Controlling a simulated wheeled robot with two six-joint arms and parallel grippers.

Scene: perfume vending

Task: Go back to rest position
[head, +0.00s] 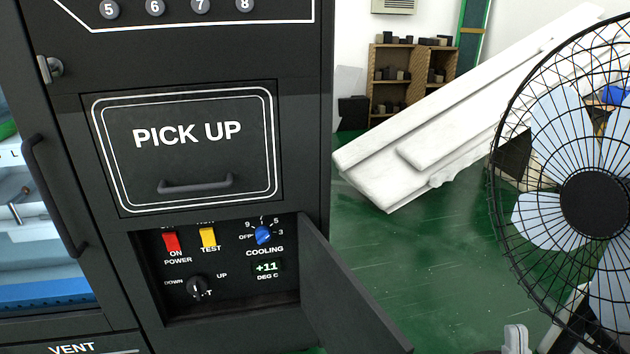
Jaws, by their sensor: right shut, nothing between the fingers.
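The dark vending machine (300,110) fills the left half of the head view. Its PICK UP flap (180,148) is closed. Below it, the small control panel door (352,290) stands swung open to the right. The panel shows a red power switch (171,242), a yellow test switch (208,238), a blue cooling knob (263,235), a black up/down knob (197,288) and a display (267,267) reading +11. My right gripper (515,338) shows only as a small pale part at the bottom edge, shut and empty, apart from the door. My left gripper is out of view.
A large black wire-cage fan (594,203) stands close on the right. A long white slab-like object (440,120) slants across the back. A wooden shelf (400,95) with small dark items stands against the wall. Green floor (440,260) is open between machine and fan.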

